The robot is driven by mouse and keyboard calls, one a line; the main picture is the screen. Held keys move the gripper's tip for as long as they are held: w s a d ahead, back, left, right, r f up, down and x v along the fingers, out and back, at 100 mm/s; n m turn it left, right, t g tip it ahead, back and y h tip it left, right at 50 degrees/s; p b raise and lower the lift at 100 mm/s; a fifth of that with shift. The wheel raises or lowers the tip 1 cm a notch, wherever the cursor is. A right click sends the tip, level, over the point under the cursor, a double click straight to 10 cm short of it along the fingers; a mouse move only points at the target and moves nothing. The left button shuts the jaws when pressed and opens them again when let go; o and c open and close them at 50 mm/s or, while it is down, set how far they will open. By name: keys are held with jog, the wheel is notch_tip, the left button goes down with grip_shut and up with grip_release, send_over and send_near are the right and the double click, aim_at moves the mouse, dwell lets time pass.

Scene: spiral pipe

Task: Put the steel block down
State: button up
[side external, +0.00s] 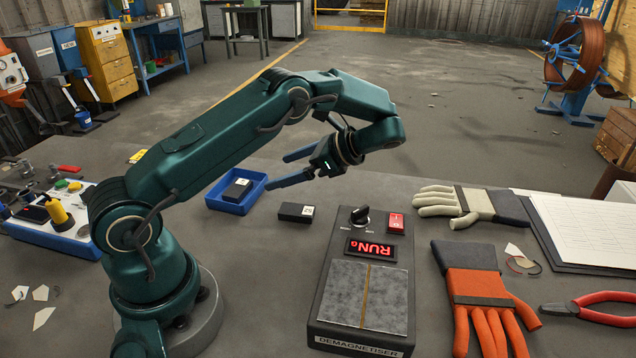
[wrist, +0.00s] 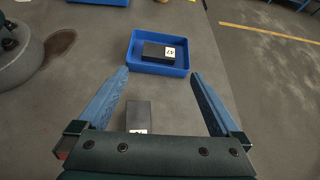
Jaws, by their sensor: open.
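One dark steel block (side external: 296,211) with a white label on one end lies flat on the grey table, right of the blue tray (side external: 256,196). It also shows in the wrist view (wrist: 138,113), low between my fingers, its near end partly hidden by my gripper body. A second dark block (side external: 237,188) with a white label lies inside the blue tray; in the wrist view this block (wrist: 161,52) is beyond my fingertips. My gripper (side external: 276,172) is open, with nothing between its fingers. It hangs above the table near the tray, apart from both blocks.
The demagnetiser (side external: 410,265), its display reading RUN, stands right of the loose block. Pale (side external: 450,205) and orange (side external: 478,290) gloves, a clipboard (side external: 600,235) and red-handled pliers (side external: 590,308) lie farther right.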

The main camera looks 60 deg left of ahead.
jog(key=s+d+r+n+t+h, duration=0.4)
jog(key=s+d+t, duration=0.1)
jog(key=d, duration=0.4)
jog(key=s+d+r+n+t+h, duration=0.5)
jog(key=s+d+t, duration=0.1)
jog(key=d+t, duration=0.2)
jog(key=shift+s+d, duration=0.15)
jog(key=shift+d, duration=0.45)
